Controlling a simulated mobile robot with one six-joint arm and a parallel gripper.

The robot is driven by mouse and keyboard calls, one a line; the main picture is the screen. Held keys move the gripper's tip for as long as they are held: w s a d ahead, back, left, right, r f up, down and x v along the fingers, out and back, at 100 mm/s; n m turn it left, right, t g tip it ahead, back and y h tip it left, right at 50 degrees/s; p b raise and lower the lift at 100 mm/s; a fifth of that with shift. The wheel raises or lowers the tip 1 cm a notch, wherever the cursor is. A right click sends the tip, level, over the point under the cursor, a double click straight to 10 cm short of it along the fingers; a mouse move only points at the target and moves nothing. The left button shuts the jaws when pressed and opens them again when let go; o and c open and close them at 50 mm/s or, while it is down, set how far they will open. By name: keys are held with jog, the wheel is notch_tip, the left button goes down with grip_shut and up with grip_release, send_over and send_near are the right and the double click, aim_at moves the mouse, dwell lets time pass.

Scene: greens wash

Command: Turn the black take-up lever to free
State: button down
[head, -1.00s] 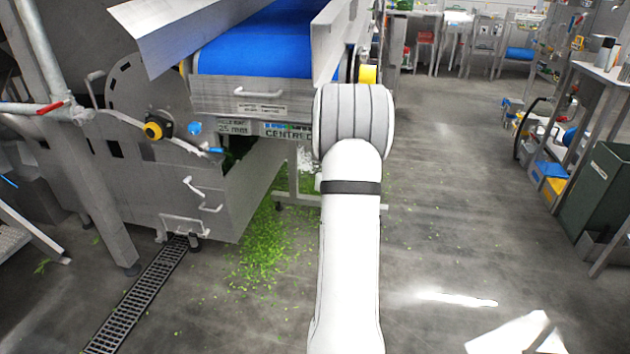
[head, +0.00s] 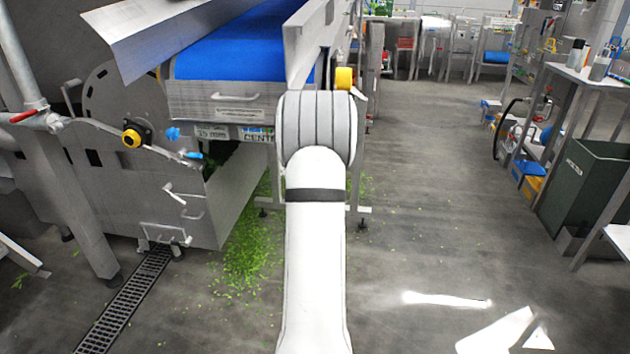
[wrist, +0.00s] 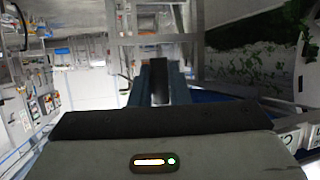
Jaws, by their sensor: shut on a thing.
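In the wrist view my gripper (wrist: 160,66) points away from the camera, its two blue-grey fingers close together. A short black piece (wrist: 160,84) sits between them and appears gripped; it looks like the black take-up lever. Its pivot and any free or locked marking cannot be made out. In the head view my white arm covers the gripper and the lever, at the right end of the blue-belt conveyor (head: 235,50).
A yellow part (head: 344,78) shows beside my arm at the conveyor's side. A yellow-and-black knob (head: 132,138) is on the steel machine at left. Green leaves (head: 245,255) litter the floor under the conveyor. The aisle floor to the right is clear up to a green bin (head: 585,190).

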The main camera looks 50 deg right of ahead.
jog(key=c, duration=1.6)
grip_release()
jog(key=shift+f, duration=0.55)
jog(key=shift+o, duration=1.1)
jog(key=shift+r, duration=0.25)
jog(key=p+v, duration=0.1)
jog(key=v, duration=0.6)
jog(key=shift+s+a+r, duration=0.2)
jog(key=shift+s, duration=0.05)
